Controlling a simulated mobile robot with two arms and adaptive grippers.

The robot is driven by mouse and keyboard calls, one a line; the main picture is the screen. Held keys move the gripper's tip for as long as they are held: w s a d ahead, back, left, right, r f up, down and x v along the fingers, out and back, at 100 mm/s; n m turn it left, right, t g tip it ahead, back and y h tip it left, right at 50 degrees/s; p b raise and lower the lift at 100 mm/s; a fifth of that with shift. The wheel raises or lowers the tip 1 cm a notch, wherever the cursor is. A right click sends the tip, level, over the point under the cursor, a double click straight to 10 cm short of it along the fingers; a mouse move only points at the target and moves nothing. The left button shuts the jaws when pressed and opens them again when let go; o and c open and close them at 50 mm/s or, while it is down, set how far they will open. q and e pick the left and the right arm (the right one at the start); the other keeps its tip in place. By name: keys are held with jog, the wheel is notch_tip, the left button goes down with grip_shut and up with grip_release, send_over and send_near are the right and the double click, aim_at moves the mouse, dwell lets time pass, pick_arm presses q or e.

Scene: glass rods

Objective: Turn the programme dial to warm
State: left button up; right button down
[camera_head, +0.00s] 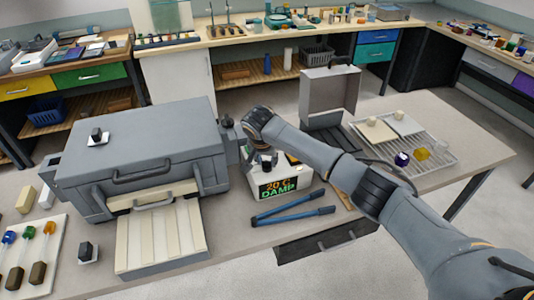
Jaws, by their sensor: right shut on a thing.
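The controller is a small white box (305,175) on the bench, right of the grey kiln (140,140). Its dark display (278,187) reads "20 C" in orange and "DAMP" in green. My right gripper (262,161) points down at the top of this box and is shut on the programme dial there. The gripper and wrist cover the dial, so its pointer and markings cannot be read. My left gripper is not in view.
Blue-handled tongs (292,216) lie just in front of the controller. A slatted tray (160,238) sits before the kiln. An open grey box (328,97) stands behind, and a wire rack (435,160) with small blocks lies right.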

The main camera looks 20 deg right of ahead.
jog(key=shift+a+m+g+h+p, duration=0.15)
jog(key=shift+m+g+h+p, duration=0.25)
jog(key=shift+m, duration=0.8)
jog(key=c, duration=1)
grip_release()
jog(key=shift+w, duration=0.1)
jog(key=shift+o, duration=0.2)
jog(key=shift+r, duration=0.3)
jog(key=v, duration=1.1)
jog(key=shift+s, duration=0.3)
jog(key=shift+a, duration=0.1)
